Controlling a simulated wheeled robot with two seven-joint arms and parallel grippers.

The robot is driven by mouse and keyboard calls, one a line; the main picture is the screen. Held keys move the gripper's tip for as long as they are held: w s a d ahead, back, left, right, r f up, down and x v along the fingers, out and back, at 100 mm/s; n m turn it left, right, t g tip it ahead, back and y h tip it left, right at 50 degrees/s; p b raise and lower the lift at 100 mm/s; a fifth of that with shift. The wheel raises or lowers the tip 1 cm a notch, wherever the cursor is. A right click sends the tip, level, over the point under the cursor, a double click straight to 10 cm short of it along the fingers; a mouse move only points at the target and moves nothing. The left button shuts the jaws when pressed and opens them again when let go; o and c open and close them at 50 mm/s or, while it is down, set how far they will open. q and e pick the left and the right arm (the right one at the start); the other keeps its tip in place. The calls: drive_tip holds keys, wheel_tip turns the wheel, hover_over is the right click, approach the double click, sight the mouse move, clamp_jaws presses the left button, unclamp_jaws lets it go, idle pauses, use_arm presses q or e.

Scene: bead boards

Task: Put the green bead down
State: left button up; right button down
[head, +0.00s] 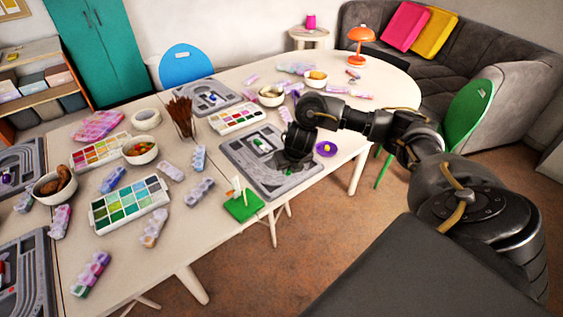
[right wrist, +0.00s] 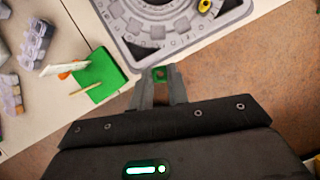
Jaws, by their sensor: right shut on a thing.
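My right gripper (right wrist: 160,80) is shut on a small green bead (right wrist: 159,75), which shows between its fingertips in the right wrist view. In the head view my right gripper (head: 297,150) is over the right part of the grey bead board (head: 238,158), and the bead is hidden there. In the right wrist view the bead shows against the board's (right wrist: 150,55) near edge; its height above it I cannot tell. My left gripper is not in view.
A green block (head: 244,206) with upright sticks stands at the table's front edge, left of the gripper. A purple dish (head: 326,149) with something yellow is right of the board. White bowls, paint palettes (head: 130,203) and bead boxes crowd the table.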

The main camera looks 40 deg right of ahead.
drive_tip(key=b, duration=0.4)
approach(280, 178)
drive_tip(key=shift+w+d+f, duration=0.15)
drive_tip(key=shift+w+f, duration=0.4)
drive_tip(key=shift+f, duration=0.2)
drive_tip(key=shift+w+d+f, duration=0.1)
drive_tip(key=shift+w+f, duration=0.05)
drive_tip(key=shift+w, duration=0.15)
wheel_tip(280, 178, down, 3)
drive_tip(key=shift+w+f+b, duration=0.15)
drive_tip(key=shift+b, duration=0.9)
drive_tip(key=shift+d+f, duration=0.1)
drive_tip(key=shift+f, duration=0.15)
drive_tip(key=shift+r, duration=0.1)
drive_tip(key=c, duration=1.4)
unclamp_jaws()
drive_tip(key=shift+o, duration=0.2)
